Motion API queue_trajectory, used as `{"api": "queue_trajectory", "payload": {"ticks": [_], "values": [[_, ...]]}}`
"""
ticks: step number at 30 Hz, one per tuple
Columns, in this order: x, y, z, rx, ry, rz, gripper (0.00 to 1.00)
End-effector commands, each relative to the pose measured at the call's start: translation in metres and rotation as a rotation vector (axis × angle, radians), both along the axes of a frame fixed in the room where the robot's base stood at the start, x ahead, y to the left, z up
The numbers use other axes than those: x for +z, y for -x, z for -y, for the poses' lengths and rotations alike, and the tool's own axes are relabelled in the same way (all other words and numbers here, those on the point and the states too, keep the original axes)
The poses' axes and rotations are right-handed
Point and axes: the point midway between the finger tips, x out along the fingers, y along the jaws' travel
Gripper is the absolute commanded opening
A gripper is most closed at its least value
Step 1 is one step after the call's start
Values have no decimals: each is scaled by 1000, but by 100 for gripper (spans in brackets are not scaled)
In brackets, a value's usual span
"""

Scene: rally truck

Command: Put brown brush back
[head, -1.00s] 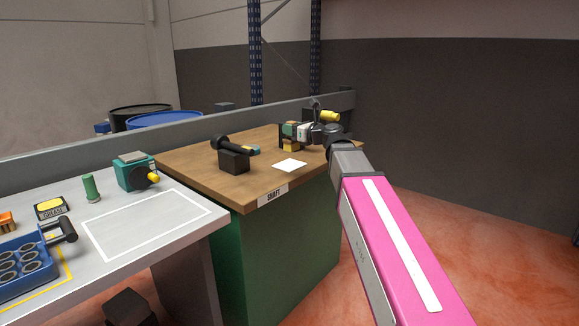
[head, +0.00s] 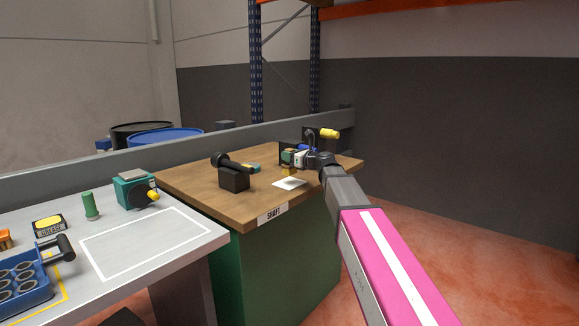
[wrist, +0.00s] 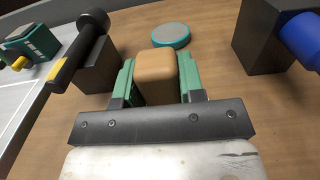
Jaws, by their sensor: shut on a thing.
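The brown brush, a tan block with rounded edges, is between my gripper's green fingers in the wrist view (wrist: 156,72). My gripper (wrist: 156,88) is shut on it. In the head view my gripper (head: 290,157) is over the wooden bench top, with the tan brush (head: 289,171) below it, just behind a white square (head: 289,184). I cannot tell whether the brush touches the bench. Its underside is hidden.
A black shaft on a black block (head: 234,179) stands left of my gripper, and a teal round tin (wrist: 171,35) lies beyond the brush. A black block with a blue cylinder (wrist: 303,38) stands right. The grey table (head: 190,246) holds a teal machine (head: 134,190).

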Motion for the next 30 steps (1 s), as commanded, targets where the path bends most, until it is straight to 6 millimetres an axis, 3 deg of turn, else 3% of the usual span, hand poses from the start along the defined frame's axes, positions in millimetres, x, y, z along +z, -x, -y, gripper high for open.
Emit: {"api": "queue_trajectory", "payload": {"ticks": [4, 16, 28, 29, 30], "values": [[-7, -12, -1, 0, -1, 0, 12], [-43, -11, -1, 0, -1, -2, 12], [-47, -11, -1, 0, -1, 1, 12], [-46, -11, -1, 0, 0, 0, 46], [-46, -11, -1, 0, 0, 0, 59]]}}
